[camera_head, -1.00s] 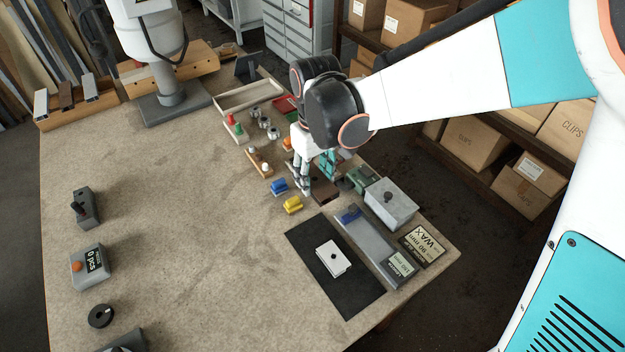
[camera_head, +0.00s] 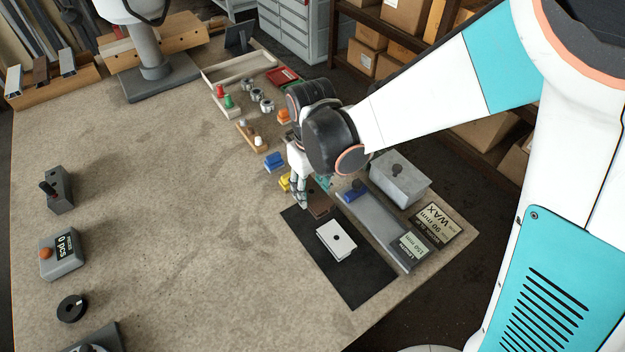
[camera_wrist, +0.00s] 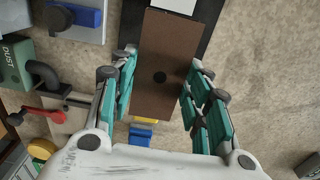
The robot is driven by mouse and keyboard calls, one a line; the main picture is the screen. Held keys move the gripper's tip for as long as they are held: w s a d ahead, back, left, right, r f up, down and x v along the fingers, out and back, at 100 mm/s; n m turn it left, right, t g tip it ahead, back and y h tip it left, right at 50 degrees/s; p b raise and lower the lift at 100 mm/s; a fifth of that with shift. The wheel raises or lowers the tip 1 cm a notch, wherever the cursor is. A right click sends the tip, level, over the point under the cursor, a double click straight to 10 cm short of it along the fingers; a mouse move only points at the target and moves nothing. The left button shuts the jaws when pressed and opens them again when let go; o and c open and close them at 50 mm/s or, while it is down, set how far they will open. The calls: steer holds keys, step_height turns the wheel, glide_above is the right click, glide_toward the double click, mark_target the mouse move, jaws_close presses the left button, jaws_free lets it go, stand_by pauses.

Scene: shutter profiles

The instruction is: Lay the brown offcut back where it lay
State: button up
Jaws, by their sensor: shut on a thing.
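The brown offcut (camera_wrist: 172,50) is a flat dark-brown piece with a dark round spot in the wrist view, lying lengthwise between my fingers. My gripper (camera_wrist: 161,68) is shut on it across its width. In the head view the offcut (camera_head: 321,205) shows just below my gripper (camera_head: 313,190), at the back edge of the black mat (camera_head: 362,283). My fingers and wrist hide part of it. I cannot tell how far it is above the surface. A white piece with a dark spot (camera_head: 337,240) lies on the mat, just in front of the offcut.
Blue (camera_head: 274,162) and yellow (camera_head: 285,182) blocks stand left of my gripper.

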mark_target(311, 199)
steer(key=shift+f+b, duration=1.4)
steer(key=shift+f, duration=0.7)
steer(key=shift+f, duration=0.15)
steer(key=o, duration=1.2)
steer(key=shift+c, duration=0.2)
step_height(311, 199, up, 12)
steer(key=p, duration=0.8)
